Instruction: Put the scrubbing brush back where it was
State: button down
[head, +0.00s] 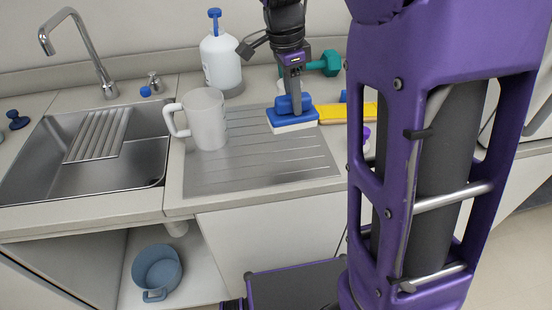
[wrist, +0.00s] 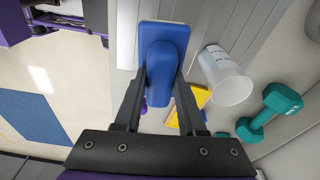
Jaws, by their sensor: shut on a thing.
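The scrubbing brush (head: 292,119) has a blue back and handle and a pale underside. It is level, over the right part of the ribbed metal drainboard (head: 225,178); I cannot tell whether it touches the board. My gripper (head: 294,92) points down and is shut on the brush's handle. In the wrist view the brush (wrist: 163,40) lies between the two fingers of my gripper (wrist: 163,92). Its underside is hidden there.
A white jug (head: 207,118) stands left of the brush, with a blue-topped bottle (head: 221,62) behind. A yellow object (head: 345,112) and teal dumbbell (head: 325,64) lie to the right. The sink (head: 110,150) is at left. A blue pot (head: 157,270) sits below.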

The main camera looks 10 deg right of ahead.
aim_at(283, 99)
jog(key=shift+s+a+r+m, duration=0.15)
jog(key=shift+s+a+m, duration=0.3)
jog(key=shift+m, duration=0.15)
notch_tip(283, 99, down, 10)
jog(key=shift+r+b, duration=0.15)
jog(key=shift+b, duration=0.75)
jog(key=c, duration=0.5)
grip_release()
jog(key=r, duration=0.4)
jog(key=a+r+p, duration=0.1)
jog(key=r, duration=0.3)
jog(key=a+r+p, duration=0.1)
jog(key=r, duration=0.3)
jog(key=shift+d, duration=0.1)
